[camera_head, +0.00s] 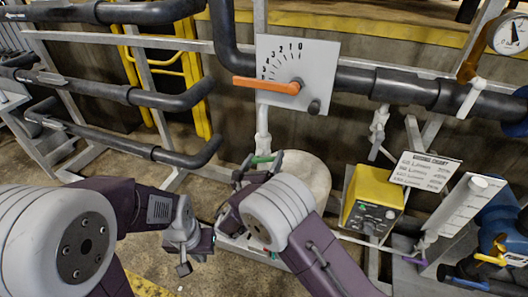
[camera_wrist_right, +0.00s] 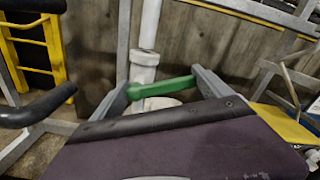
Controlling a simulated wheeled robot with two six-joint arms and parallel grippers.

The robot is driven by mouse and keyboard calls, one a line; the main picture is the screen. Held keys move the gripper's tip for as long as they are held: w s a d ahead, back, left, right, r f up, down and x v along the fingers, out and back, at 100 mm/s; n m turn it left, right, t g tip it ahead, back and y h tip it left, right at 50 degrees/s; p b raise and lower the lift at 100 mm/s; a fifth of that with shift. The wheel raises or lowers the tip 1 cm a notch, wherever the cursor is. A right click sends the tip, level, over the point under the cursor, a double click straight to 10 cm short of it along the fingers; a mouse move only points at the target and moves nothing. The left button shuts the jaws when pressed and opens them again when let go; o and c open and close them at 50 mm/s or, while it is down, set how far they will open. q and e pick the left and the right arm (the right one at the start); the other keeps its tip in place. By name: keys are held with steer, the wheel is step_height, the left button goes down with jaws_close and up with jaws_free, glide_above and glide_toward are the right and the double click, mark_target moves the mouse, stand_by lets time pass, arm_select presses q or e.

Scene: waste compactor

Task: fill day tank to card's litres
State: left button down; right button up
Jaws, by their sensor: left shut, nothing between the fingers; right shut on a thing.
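A green handle (camera_head: 262,160) sits below a white vertical pipe; it also shows in the right wrist view (camera_wrist_right: 160,88). My right gripper (camera_head: 263,163) is shut on it, with a finger at each end. My left gripper (camera_head: 184,264) is shut and empty, low over the floor, left of the right arm. A white card (camera_head: 425,172) with printed lines stands at the right; its text is too small to read surely. A grey plate (camera_head: 297,75) carries a numbered scale and an orange lever (camera_head: 266,85) pointing left. A pale round vessel (camera_head: 305,178) is partly hidden behind my right arm.
A yellow box (camera_head: 374,200) with knobs stands right of my right arm. A white slotted panel (camera_head: 470,204) and blue equipment (camera_head: 505,222) are further right. A round gauge (camera_head: 510,34) is at top right. Dark pipes (camera_head: 120,95) and grey rails fill the left.

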steer(key=shift+d+f, duration=0.1)
steer(key=o, duration=1.8)
steer(key=shift+o, duration=0.4)
steer(key=shift+w, duration=0.1)
steer(key=shift+r, duration=0.3)
steer(key=r, duration=0.2)
steer(key=r+p, duration=0.1)
steer(key=r, duration=0.1)
steer(key=shift+d+r, duration=0.1)
steer(key=shift+d, duration=0.3)
steer(key=s+d+r+p, duration=0.2)
steer(key=s+d+r, duration=0.3)
steer(key=d, duration=0.4)
steer(key=shift+s+d+r, duration=0.25)
steer(key=shift+s+r, duration=0.15)
steer(key=shift+r, duration=0.15)
